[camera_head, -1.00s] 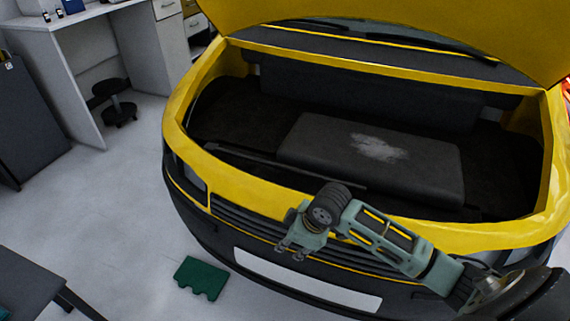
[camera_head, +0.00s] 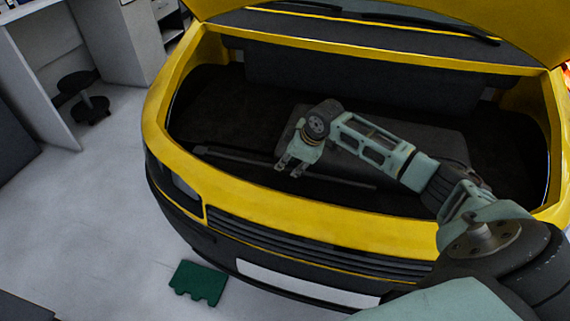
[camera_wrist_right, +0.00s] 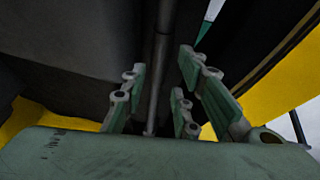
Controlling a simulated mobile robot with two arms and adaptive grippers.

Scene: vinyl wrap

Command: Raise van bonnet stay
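The bonnet stay (camera_head: 232,154) is a thin dark rod lying along the front of the van's open bay, just behind the yellow front edge. My right gripper (camera_head: 288,168) reaches over the front edge and is above or at the rod's middle. In the right wrist view the rod (camera_wrist_right: 161,62) runs between the fingers of my open gripper (camera_wrist_right: 165,95), with gaps on both sides. The yellow bonnet (camera_head: 530,28) is raised at the top of the head view. My left gripper is not in view.
The yellow front rim (camera_head: 300,222) and the grille (camera_head: 320,243) lie below my right arm. A dark box-shaped block (camera_head: 440,142) fills part of the bay behind the arm. A green piece (camera_head: 199,283) lies on the floor, and a stool (camera_head: 85,97) stands at left.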

